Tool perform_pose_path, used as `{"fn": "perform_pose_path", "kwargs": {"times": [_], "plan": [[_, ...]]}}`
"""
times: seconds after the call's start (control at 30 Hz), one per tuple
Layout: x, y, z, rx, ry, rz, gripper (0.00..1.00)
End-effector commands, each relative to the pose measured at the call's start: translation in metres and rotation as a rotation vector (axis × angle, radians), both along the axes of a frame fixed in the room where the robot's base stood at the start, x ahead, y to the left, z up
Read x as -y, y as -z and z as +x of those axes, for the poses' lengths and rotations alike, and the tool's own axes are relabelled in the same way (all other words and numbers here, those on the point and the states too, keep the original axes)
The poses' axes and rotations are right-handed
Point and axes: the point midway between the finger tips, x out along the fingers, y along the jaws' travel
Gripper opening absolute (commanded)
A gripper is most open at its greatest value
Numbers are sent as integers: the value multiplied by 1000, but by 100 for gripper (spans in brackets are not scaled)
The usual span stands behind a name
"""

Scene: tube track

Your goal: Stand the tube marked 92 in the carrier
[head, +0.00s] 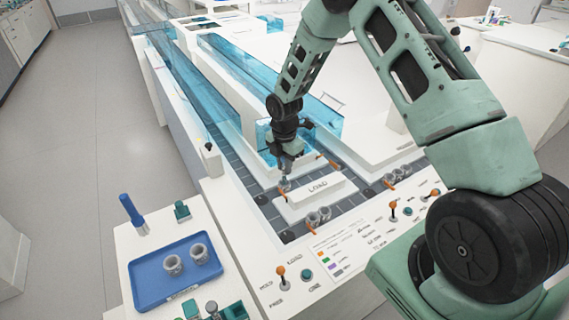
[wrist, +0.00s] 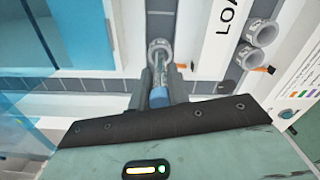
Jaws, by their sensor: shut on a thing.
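My gripper (head: 287,165) is over the track beside the LOAD block. It is shut on a clear tube with a blue end (wrist: 159,97), which lies between the fingers (wrist: 158,80) in the wrist view. A grey ring-shaped carrier (wrist: 160,50) is at the tube's far end; in the head view this carrier (head: 284,185) sits on the dark track directly below the gripper. The tube's far end overlaps the carrier's mouth in the wrist view; I cannot tell how deep it is. No number on the tube is readable.
More grey carriers (head: 318,216) stand on the track in front of the LOAD block (head: 317,192), others (head: 390,181) to its right. A blue tray (head: 150,280) at the lower left holds two carriers. Blue clear covers (head: 243,68) flank the track. Orange-knobbed levers (head: 281,274) stand on the front panel.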

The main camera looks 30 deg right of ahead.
Motion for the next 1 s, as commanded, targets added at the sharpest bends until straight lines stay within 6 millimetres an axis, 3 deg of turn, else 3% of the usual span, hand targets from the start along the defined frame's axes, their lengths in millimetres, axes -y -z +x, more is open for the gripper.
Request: {"fn": "perform_pose_path", "kwargs": {"times": [1.0], "plan": [[0, 10, 0, 0, 0, 0, 5]]}}
